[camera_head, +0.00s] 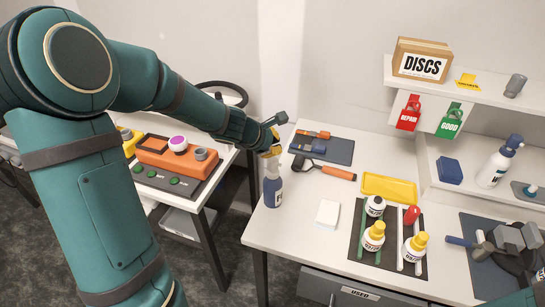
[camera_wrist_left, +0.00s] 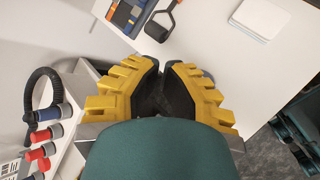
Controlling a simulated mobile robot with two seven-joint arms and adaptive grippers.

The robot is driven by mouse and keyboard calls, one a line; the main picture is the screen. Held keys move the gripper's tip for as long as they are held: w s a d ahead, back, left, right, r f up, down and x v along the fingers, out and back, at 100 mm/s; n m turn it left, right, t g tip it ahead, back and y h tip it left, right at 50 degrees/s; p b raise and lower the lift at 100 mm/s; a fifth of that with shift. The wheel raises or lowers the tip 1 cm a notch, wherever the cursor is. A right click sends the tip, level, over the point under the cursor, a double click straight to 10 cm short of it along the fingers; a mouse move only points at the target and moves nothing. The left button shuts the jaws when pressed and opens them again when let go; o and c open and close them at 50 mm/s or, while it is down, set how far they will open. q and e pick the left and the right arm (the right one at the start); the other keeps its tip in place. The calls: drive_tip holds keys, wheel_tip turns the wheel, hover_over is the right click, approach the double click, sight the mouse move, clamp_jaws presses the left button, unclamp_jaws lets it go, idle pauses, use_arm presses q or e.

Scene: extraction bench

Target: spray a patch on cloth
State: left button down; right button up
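A dark blue spray bottle (camera_head: 272,190) with a white label stands upright near the left end of the white bench. My left gripper (camera_head: 269,146), with yellow fingers, is at the top of this bottle and hides most of its spray head. In the left wrist view the two fingers (camera_wrist_left: 163,72) come close together at their tips. The bottle does not show there, so a grip on it cannot be made out. A white folded cloth (camera_head: 327,213) lies flat to the right of the bottle; a white square (camera_wrist_left: 261,17) shows in the wrist view. Part of my right arm shows at bottom right; its gripper is unclear.
A dark mat with tools (camera_head: 325,149) and an orange-handled tool (camera_head: 338,172) lie behind the cloth. A yellow tray (camera_head: 389,188) and a mat with several small bottles (camera_head: 374,237) are to the right. Another spray bottle (camera_head: 497,164) stands on the right shelf.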

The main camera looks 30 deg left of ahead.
use_arm(q)
wheel_tip(320, 180, up, 6)
drive_tip(key=p, duration=0.5)
drive_tip(key=shift+p, duration=0.35)
idle(0.6)
